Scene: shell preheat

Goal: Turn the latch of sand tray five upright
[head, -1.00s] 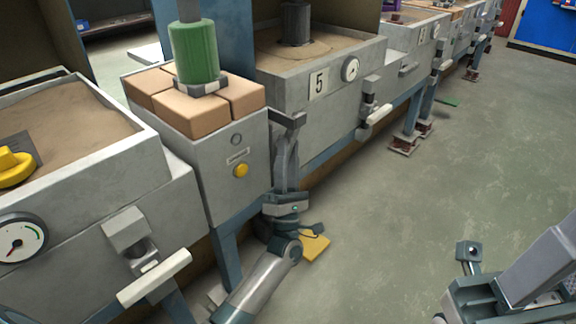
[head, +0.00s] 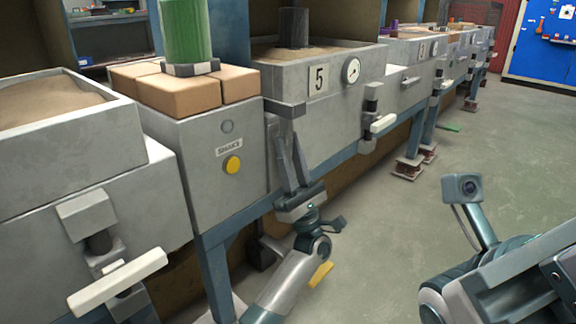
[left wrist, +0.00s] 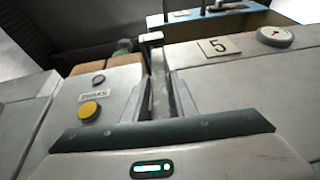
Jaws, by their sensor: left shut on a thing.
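Sand tray five is the grey box (head: 323,112) marked with a 5 plate (head: 318,80), filled with sand.
A grey box with a yellow button (head: 232,165) and tan blocks (head: 180,92) stands close left of the latch. A white handle (head: 380,123) juts out at right below the gauge (head: 351,70). Another white handle (head: 118,281) juts out front left. The floor (head: 400,215) at right is open.

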